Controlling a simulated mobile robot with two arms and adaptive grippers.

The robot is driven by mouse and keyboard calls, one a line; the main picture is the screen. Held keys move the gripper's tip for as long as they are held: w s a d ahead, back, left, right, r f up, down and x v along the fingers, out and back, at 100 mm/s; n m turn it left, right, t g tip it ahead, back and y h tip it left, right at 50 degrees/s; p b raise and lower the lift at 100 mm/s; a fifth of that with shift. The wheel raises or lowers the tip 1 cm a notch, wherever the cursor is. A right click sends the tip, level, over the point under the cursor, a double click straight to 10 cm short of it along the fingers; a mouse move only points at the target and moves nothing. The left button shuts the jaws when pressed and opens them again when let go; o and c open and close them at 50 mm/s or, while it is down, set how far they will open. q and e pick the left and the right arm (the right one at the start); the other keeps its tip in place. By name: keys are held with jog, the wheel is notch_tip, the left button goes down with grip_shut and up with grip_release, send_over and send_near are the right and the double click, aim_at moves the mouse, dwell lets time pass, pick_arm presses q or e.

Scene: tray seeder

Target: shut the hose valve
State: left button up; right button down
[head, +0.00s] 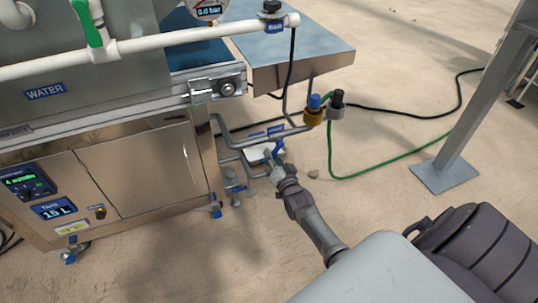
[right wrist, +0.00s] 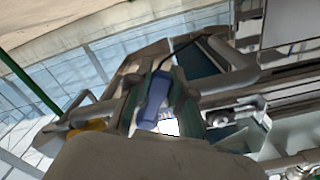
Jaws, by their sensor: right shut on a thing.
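My right gripper (head: 270,157) reaches in low beside the machine's lower right side. In the right wrist view the gripper (right wrist: 155,105) has its fingers on both sides of a blue handle (right wrist: 157,98) and is shut on it. In the head view a blue handle (head: 277,144) shows at the fingertips, by grey pipes; the valve body is partly hidden. Which way the handle lies relative to its pipe is hard to tell. A green hose (head: 400,152) runs over the floor to fittings with a blue cap (head: 314,102) and a black cap (head: 337,98). My left gripper is not in view.
The steel machine cabinet (head: 150,180) stands at the left, with a white water pipe (head: 190,36) and green-levered valve (head: 88,22) above. Grey pipes (head: 262,137) surround the gripper closely. A grey post (head: 470,110) stands at the right. Sandy floor (head: 400,90) lies open between.

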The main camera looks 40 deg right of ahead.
jog(key=shift+s+d+f+n, duration=0.15)
jog(key=shift+d+n, duration=0.3)
jog(key=shift+n, duration=0.65)
jog(key=shift+s+d+f+n, duration=0.15)
jog(key=shift+d+n, duration=0.35)
jog(key=shift+n, duration=0.6)
jog(key=shift+s+d+f+n, duration=0.15)
jog(key=shift+d+n, duration=0.3)
jog(key=shift+n, duration=0.65)
jog(key=shift+w, duration=0.1)
jog(key=c, duration=1)
grip_release()
jog(key=v, duration=1.2)
